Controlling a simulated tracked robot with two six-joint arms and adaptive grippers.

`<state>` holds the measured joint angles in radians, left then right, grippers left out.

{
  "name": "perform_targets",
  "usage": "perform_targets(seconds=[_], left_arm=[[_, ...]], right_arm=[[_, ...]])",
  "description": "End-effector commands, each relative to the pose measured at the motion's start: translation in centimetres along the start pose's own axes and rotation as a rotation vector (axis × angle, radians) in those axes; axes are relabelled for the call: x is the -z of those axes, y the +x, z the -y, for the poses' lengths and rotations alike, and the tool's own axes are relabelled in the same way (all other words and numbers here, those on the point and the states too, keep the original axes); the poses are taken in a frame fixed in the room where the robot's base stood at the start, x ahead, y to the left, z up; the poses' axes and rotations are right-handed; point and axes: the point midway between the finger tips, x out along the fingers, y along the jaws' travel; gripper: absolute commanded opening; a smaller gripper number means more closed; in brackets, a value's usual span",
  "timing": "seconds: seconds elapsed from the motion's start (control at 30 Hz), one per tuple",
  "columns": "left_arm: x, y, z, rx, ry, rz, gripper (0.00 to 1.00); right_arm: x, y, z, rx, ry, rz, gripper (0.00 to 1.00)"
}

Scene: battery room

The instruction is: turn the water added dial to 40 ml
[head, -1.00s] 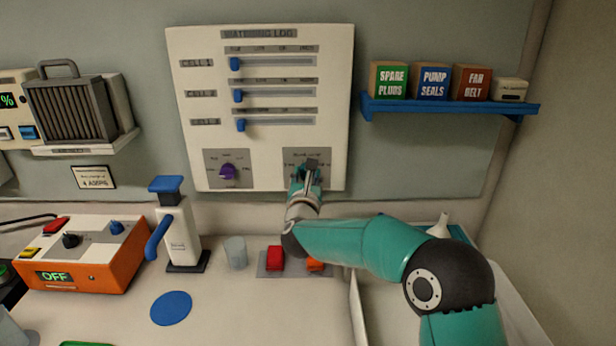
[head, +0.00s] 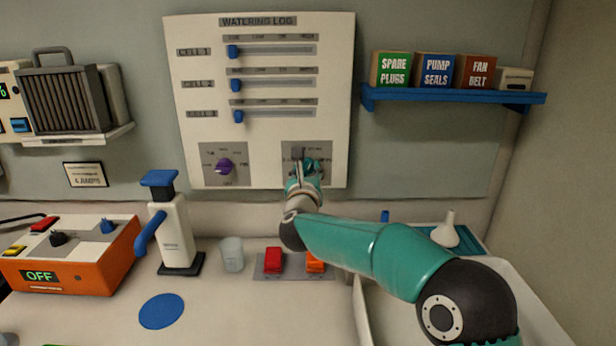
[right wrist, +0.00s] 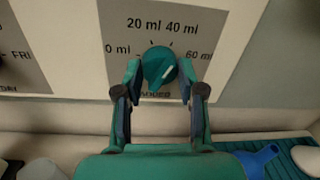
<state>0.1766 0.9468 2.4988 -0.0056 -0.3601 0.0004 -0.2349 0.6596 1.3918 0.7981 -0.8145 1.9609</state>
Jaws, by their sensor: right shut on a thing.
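The water added dial (right wrist: 158,69) is a round teal knob on a grey plate, with 20 ml, 40 ml and 60 ml printed around it in the right wrist view. My right gripper (right wrist: 160,72) is shut on the dial, one finger on each side. In the head view my right gripper (head: 306,168) covers most of the dial on the plate (head: 325,150) at the watering log's lower right. My left gripper is not in view.
The watering log board (head: 270,60) has three blue sliders and a purple dial (head: 225,166) left of my gripper. A blue shelf (head: 450,96) with boxes is at the right. Below stand a clear cup (head: 232,254) and a red switch (head: 273,260).

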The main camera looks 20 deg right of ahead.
Motion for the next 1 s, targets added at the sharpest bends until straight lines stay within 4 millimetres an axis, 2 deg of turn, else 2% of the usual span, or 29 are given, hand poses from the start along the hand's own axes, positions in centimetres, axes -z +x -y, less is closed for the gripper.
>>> perform_targets(seconds=[0.07, 0.1, 0.23, 0.67, 0.87, 1.0], left_arm=[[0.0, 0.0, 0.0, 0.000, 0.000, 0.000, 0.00], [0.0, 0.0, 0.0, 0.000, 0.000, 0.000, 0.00], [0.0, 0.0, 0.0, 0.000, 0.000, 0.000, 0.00], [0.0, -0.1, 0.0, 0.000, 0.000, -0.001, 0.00], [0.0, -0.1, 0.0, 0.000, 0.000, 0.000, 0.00], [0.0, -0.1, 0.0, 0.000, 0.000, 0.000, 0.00]], right_arm=[[0.0, 0.0, -0.1, -0.002, 0.000, 0.000, 0.04], [0.0, 0.0, -0.1, -0.002, 0.000, 0.000, 0.42], [0.0, 0.0, -0.1, -0.002, 0.001, 0.000, 0.64], [0.0, -0.4, 0.0, -0.001, 0.001, 0.000, 0.64], [-0.1, -2.6, -0.1, -0.004, 0.000, 0.001, 0.64], [-0.1, -5.1, -0.1, -0.004, 0.000, 0.001, 0.64]])
